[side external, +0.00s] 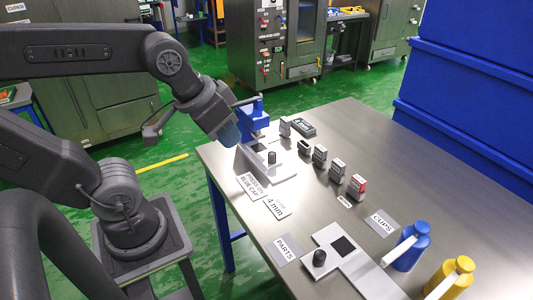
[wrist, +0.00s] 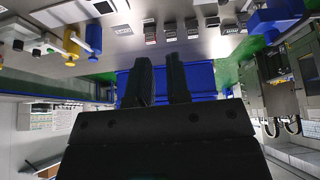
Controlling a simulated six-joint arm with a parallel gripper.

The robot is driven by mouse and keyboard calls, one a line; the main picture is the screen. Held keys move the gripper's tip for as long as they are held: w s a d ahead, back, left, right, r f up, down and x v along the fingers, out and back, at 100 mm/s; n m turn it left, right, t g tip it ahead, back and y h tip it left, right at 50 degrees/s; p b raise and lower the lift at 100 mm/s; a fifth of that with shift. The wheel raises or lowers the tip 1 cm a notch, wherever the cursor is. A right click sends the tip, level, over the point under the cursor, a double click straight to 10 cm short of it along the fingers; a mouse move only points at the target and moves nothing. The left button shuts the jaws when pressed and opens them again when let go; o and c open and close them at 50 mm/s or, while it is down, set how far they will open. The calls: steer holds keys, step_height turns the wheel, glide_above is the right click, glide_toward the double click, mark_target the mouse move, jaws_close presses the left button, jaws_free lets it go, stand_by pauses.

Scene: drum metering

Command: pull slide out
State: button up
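Two pale plates with black knobs could be the slide; I cannot tell which is meant. One plate (side external: 270,168), with a knob (side external: 272,157) and a dark opening, lies by the blue drum unit (side external: 252,118) at the table's far left. The other plate (side external: 357,268), with a knob (side external: 319,258) and a black square, lies at the front by the PARTS label. My gripper (wrist: 161,75) shows two dark fingers apart in the wrist view, with nothing between them. In the side view, the arm's end is above the far-left table edge, near the blue unit; its fingers are hidden there.
Several small stamp-like blocks (side external: 338,169) stand in a row across the table. A blue bottle (side external: 405,250) and a yellow bottle (side external: 447,279) stand at the front right. Blue bins (side external: 470,95) rise behind the table. The table's right middle is clear.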

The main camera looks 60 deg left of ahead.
steer(key=o, duration=0.4)
steer(key=w+a, duration=0.1)
steer(key=w, duration=0.1)
steer(key=w+a+n+g, duration=0.1)
steer(key=w, duration=0.1)
steer(key=w+a+n, duration=0.1)
steer(key=w, duration=0.2)
steer(key=shift+w+a+f+g, duration=0.1)
steer(key=shift+a+f+g, duration=0.1)
steer(key=shift+g, duration=0.1)
steer(key=shift+o, duration=1.4)
steer(key=w+a+f+n+g, duration=0.1)
steer(key=w+a+n, duration=0.1)
steer(key=w, duration=0.3)
steer(key=shift+a+f+y, duration=0.3)
steer(key=shift+a, duration=0.4)
steer(key=n+g, duration=0.3)
steer(key=n, duration=0.2)
glide_toward(272, 153)
steer(key=f, duration=1)
steer(key=shift+s+a+f, duration=0.1)
steer(key=shift+a+f, duration=0.1)
steer(key=shift+f, duration=0.05)
steer(key=shift+c, duration=0.2)
jaws_close()
